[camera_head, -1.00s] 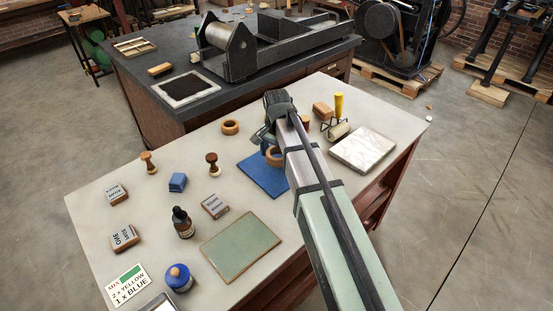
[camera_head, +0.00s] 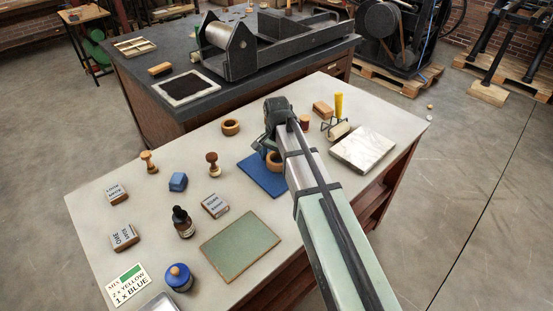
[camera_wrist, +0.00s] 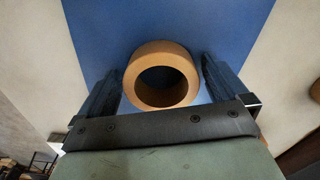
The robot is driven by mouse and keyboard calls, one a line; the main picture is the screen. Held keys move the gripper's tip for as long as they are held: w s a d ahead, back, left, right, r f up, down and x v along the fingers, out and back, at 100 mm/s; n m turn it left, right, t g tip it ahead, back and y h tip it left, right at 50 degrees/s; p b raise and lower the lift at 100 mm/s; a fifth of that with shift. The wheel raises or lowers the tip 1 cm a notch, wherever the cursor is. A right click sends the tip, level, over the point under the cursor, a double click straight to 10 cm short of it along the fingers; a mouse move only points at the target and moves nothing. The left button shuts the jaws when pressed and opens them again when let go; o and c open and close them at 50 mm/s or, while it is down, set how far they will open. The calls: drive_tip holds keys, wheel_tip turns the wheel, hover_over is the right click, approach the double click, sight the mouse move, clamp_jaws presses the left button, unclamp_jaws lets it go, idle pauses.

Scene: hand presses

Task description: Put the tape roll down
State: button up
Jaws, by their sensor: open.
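The tape roll (camera_wrist: 162,75) is a tan-brown ring on the blue mat (camera_wrist: 100,25) in the wrist view. In the head view the tape roll (camera_head: 273,160) shows partly, beside my arm, over the blue mat (camera_head: 262,180). My gripper (camera_wrist: 163,85) is open, with one dark finger on each side of the tape roll. A narrow gap shows between the roll and each finger. In the head view my gripper (camera_head: 268,142) is mostly hidden by my own arm.
A wooden ring (camera_head: 230,127) stands left of my gripper. A yellow-handled roller (camera_head: 339,118) and a marble slab (camera_head: 362,149) lie to the right. A green board (camera_head: 240,246), a dropper bottle (camera_head: 183,222) and stamps are in front and left. Table space is clear between them.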

drive_tip(key=shift+r, duration=0.1)
wheel_tip(320, 180, up, 12)
idle(0.6)
idle(0.4)
